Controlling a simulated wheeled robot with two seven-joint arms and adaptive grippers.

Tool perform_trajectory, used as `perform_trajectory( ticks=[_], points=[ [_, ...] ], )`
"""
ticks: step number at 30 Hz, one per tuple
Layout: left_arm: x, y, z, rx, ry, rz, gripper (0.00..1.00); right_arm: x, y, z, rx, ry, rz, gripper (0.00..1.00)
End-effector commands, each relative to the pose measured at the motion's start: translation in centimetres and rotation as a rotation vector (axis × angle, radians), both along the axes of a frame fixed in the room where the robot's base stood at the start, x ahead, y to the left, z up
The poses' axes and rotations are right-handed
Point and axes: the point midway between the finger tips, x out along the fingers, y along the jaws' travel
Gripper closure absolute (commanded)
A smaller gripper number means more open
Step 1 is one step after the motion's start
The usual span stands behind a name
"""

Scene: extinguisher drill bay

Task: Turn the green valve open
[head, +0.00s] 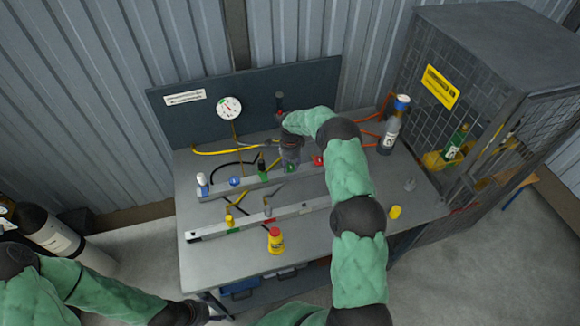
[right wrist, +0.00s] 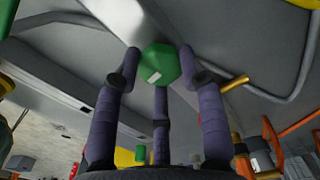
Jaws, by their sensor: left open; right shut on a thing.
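The green valve (right wrist: 160,66) is a faceted green knob with a small white mark, between the fingers of my right gripper (right wrist: 160,80) in the right wrist view. In the head view the green valve (head: 290,168) shows just below my right gripper (head: 289,158), on the rear grey rail. My right gripper is shut on the green valve, its fingers around it. My left gripper (head: 200,312) is open and empty, low at the left, off the front of the table.
A mesh cabinet (head: 480,110) stands at right.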

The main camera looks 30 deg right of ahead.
Motion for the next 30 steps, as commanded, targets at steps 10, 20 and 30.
perform_trajectory(
  ticks=[10, 20, 30],
  points=[
    [0.0, 0.0, -2.8, 0.0, 0.0, 0.0, 0.41, 0.1, -0.6, -0.1, -0.007, -0.003, 0.306, 0.92],
    [0.0, 0.0, -4.4, 0.0, 0.0, 0.0, 0.41, 0.3, -0.6, 0.0, -0.01, -0.003, 0.62, 0.92],
    [0.0, 0.0, -5.5, 0.0, 0.0, 0.0, 0.41, 0.5, -0.7, 0.2, -0.011, -0.003, 0.942, 0.92]
  ],
)
